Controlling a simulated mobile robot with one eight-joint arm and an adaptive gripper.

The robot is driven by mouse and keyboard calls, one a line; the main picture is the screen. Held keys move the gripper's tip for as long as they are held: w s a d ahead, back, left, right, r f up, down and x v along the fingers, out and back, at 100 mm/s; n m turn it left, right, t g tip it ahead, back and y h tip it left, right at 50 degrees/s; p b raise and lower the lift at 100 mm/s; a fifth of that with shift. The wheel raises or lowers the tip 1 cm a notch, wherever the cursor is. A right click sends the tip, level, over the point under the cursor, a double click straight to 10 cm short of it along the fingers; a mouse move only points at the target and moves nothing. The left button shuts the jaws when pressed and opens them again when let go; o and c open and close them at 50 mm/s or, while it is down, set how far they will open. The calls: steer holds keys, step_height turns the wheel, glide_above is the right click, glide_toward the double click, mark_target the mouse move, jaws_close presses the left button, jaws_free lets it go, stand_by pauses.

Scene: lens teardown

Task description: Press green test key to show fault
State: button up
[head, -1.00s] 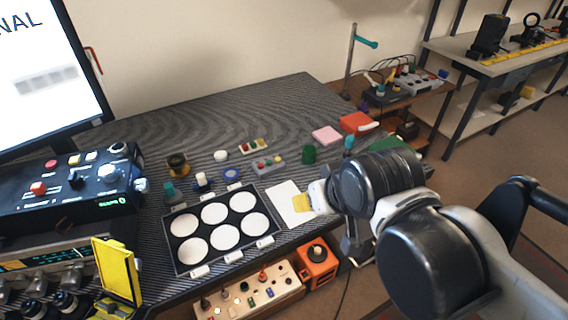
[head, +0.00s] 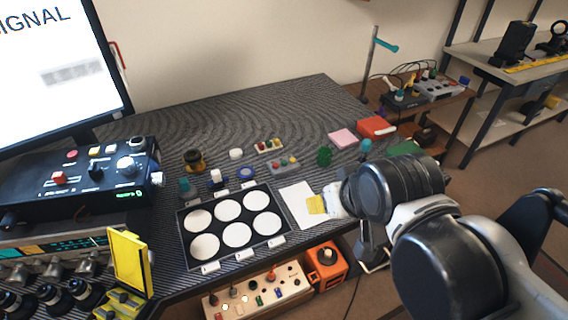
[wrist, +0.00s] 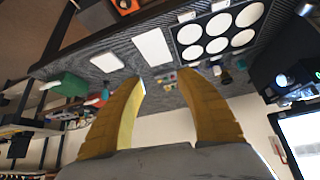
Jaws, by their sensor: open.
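My gripper (head: 317,205) shows its yellow fingers over the white card on the bench in the head view. In the wrist view the two yellow fingers (wrist: 161,80) are spread apart with nothing between them. I cannot tell for sure which part is the green test key. A dark control box (head: 75,180) at the left carries a red button, pale keys, knobs and a small green readout. Two small button blocks (head: 269,146) (head: 284,166) with coloured buttons lie mid-bench. My gripper is apart from all of these.
A black tray (head: 187,240) with several white discs lies mid-bench. A monitor (head: 60,70) stands at the left, a yellow upright piece (head: 128,262) before it. An orange box (head: 328,268) is at the front. The rear striped bench top (head: 220,125) is largely clear.

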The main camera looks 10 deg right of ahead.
jaws_close()
stand_by(1.3)
